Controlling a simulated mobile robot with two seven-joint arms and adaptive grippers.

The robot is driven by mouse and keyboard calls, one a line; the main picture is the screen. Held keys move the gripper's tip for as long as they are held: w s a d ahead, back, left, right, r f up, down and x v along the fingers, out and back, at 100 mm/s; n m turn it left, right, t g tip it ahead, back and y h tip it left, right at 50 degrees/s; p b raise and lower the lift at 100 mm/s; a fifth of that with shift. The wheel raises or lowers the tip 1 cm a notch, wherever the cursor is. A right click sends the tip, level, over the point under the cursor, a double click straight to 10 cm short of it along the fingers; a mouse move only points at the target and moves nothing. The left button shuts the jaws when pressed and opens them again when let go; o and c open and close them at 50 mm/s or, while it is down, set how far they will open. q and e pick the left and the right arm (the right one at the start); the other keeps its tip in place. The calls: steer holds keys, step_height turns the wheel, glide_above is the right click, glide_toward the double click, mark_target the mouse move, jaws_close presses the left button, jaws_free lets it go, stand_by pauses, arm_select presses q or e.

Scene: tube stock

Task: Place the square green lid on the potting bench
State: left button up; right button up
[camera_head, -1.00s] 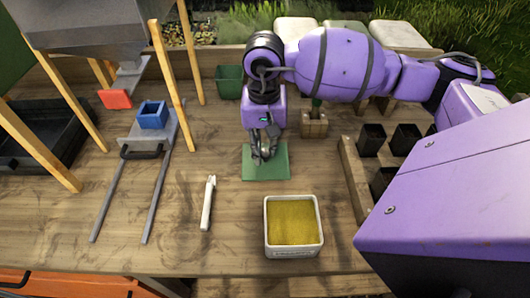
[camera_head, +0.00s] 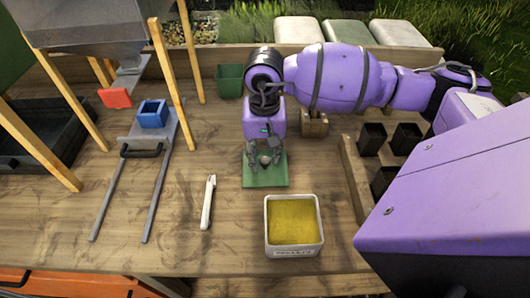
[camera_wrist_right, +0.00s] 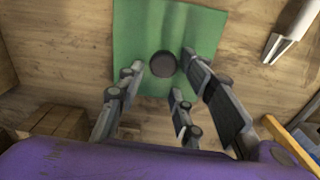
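The square green lid (camera_head: 265,180) lies flat on the wooden potting bench (camera_head: 160,230), near the middle. In the right wrist view the lid (camera_wrist_right: 140,30) shows a dark round knob (camera_wrist_right: 163,64) at its centre. My right gripper (camera_head: 265,162) is over the lid and points down. In the right wrist view its fingers (camera_wrist_right: 165,95) are spread apart with the knob between or just beyond them. I see no contact with the knob. My left gripper is not in view.
A square container of yellow material (camera_head: 293,222) stands in front of the lid. A white tool (camera_head: 208,203) lies to the left. A green pot (camera_head: 230,81) stands behind, and several black pots (camera_head: 372,138) stand at the right. A blue cube-shaped holder (camera_head: 152,114) sits at the left.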

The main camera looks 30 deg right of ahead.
step_height(320, 180, up, 12)
steer(key=shift+r, duration=0.2)
stand_by(0.4)
stand_by(0.6)
